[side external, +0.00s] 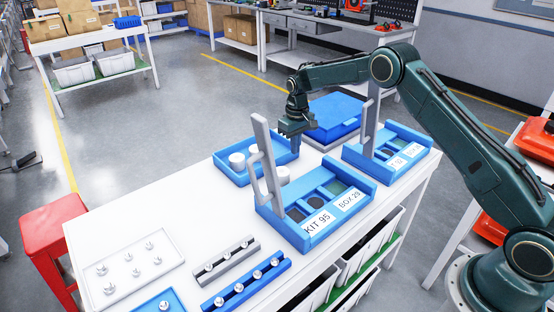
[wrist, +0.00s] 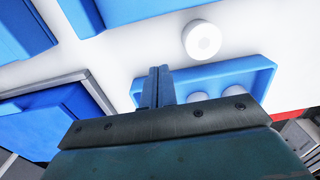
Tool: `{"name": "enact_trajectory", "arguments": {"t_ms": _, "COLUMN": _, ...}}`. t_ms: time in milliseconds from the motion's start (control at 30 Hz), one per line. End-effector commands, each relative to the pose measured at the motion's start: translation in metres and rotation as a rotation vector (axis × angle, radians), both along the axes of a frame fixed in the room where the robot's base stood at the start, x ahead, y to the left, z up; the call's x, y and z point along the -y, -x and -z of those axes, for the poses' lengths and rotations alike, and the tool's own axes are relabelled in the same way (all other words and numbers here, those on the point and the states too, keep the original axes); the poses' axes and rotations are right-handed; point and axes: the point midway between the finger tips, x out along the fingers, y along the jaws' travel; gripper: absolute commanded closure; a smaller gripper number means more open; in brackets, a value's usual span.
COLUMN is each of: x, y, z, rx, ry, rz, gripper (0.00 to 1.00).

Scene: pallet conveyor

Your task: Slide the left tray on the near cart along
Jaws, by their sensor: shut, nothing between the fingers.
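A blue kit tray (side external: 300,232) labelled "KIT 95" and "BOX 29" stands on the white table, left of a similar blue tray (side external: 410,165). Each has compartments and an upright grey handle. I cannot tell for certain which tray the task means. Behind the labelled tray lies a shallow blue tray (side external: 228,176) with white cylinders; it also shows in the wrist view (wrist: 262,72). My gripper (side external: 296,140) points down near this tray's right end. In the wrist view my gripper (wrist: 158,72) is shut and empty, its fingers overlapping the tray's end. Contact is unclear.
A loose white cylinder (side external: 283,175) stands beside the shallow tray. A large blue box (side external: 335,113) sits behind. Fixtures with metal pegs (side external: 222,263) and a white peg tray (side external: 170,268) occupy the front left. Bare tabletop (side external: 185,215) lies between. A red stool (side external: 48,228) stands at the left.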

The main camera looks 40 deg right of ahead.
Motion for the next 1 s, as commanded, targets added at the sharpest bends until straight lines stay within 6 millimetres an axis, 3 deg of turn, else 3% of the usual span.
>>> {"name": "enact_trajectory", "arguments": {"t_ms": 467, "x": 0.0, "y": 0.001, "z": 0.069, "rx": -0.002, "ry": 0.0, "rz": 0.0, "gripper": 1.0}}
{"name": "enact_trajectory", "arguments": {"t_ms": 1000, "x": 0.0, "y": 0.034, "z": 0.065, "rx": 0.0, "ry": -0.001, "rz": 0.0, "gripper": 1.0}}
